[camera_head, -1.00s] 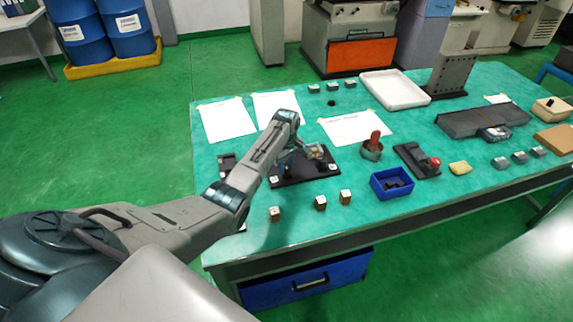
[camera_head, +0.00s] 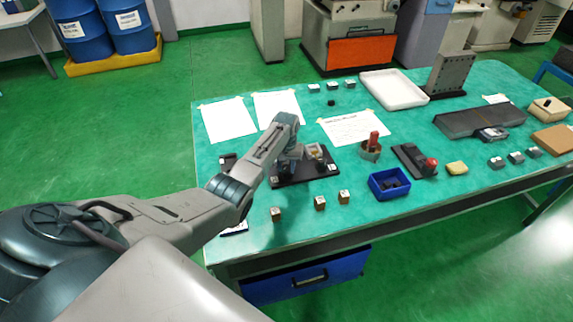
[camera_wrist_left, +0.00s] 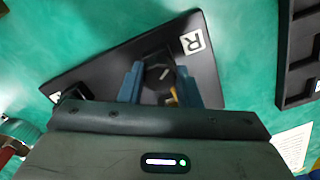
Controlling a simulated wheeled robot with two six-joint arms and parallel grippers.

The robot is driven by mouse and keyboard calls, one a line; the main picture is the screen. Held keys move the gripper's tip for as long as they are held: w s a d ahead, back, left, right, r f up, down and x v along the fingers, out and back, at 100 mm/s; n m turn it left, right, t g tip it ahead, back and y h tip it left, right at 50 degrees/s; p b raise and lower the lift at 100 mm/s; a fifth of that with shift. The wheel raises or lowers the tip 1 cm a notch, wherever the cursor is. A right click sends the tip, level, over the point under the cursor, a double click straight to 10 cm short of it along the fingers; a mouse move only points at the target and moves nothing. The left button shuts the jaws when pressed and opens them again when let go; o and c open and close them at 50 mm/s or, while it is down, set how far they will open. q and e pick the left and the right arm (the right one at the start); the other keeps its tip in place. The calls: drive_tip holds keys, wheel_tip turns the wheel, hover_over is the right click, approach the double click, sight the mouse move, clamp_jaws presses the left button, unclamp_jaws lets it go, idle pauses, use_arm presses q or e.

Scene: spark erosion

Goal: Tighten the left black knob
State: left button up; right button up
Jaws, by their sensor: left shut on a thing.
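A black fixture plate (camera_head: 325,170) lies on the green table; the left wrist view shows it closely (camera_wrist_left: 115,62) with a white label marked R near one corner. My left gripper (camera_head: 294,170) is down over this plate. In the left wrist view its two blue-grey fingers (camera_wrist_left: 160,84) stand on either side of a dark round knob (camera_wrist_left: 158,74) and are shut on it. A small brass-coloured part shows beside the knob. In the head view my wrist hides the knob, and a metal block (camera_head: 315,153) stands just right of the gripper. My right gripper is not in view.
Several small tagged blocks (camera_head: 320,203) stand along the front of the table. A blue bin (camera_head: 388,196), a round pot with a red-handled item (camera_head: 371,152) and a black stand with a red knob (camera_head: 431,163) are to the right. Paper sheets (camera_head: 229,120) lie behind.

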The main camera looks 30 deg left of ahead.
sight(286, 167)
use_arm(q)
drive_tip(key=m, duration=0.5)
drive_tip(key=shift+r+m+p, duration=0.1)
drive_tip(key=shift+m+p, duration=0.2)
drive_tip(key=shift+p, duration=0.05)
drive_tip(key=m, duration=0.5)
drive_tip(key=shift+w, duration=0.1)
drive_tip(key=shift+a, duration=0.1)
drive_tip(key=o, duration=1)
drive_tip(key=shift+c, duration=0.2)
wheel_tip(286, 167, up, 11)
drive_tip(key=b, duration=0.2)
